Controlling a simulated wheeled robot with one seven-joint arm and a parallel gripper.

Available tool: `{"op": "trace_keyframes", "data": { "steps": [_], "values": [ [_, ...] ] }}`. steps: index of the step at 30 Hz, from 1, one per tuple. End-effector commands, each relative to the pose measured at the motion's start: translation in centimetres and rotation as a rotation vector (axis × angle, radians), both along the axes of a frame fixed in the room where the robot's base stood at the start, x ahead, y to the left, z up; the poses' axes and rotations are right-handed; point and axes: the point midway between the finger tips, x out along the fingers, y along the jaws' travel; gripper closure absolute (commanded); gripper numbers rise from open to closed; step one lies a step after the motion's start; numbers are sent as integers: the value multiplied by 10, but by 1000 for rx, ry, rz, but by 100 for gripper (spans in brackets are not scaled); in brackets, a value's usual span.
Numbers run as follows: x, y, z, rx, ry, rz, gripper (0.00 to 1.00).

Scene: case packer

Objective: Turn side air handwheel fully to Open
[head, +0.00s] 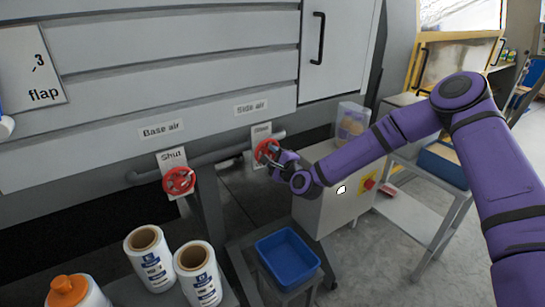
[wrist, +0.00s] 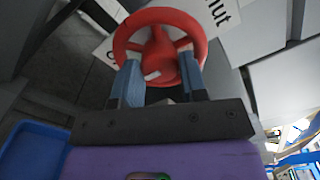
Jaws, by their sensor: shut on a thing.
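The side air handwheel (head: 264,150) is a red wheel on the pipe, under the "Side air" label (head: 251,108). A white card (head: 259,131) behind it carries small text that I cannot read surely in the head view. My gripper (head: 277,158) is at this wheel. In the wrist view the red handwheel (wrist: 158,35) fills the top middle, and my gripper (wrist: 162,80) has its two blue fingers shut on its lower part. Part of a card reading "hut" (wrist: 222,12) shows beside the wheel. The fingers hide part of the rim.
A second red handwheel (head: 179,181) sits to the left under the "Base air" label (head: 161,130). Below are a blue bin (head: 288,258) and white rolls (head: 149,259). A grey cabinet (head: 335,200) with a red knob stands close to the right of my gripper.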

Motion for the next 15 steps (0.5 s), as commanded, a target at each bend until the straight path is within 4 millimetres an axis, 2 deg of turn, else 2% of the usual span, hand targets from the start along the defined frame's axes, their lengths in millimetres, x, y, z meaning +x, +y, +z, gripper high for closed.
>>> {"op": "trace_keyframes", "data": {
  "steps": [6, 7, 10, 15],
  "values": [
    [0, 0, -1, -1, 3, -1, 84],
    [0, 0, -1, -1, 3, -1, 58],
    [0, 0, -1, 0, 2, 0, 35],
    [0, 0, 0, -1, 1, 0, 35]
  ]
}}
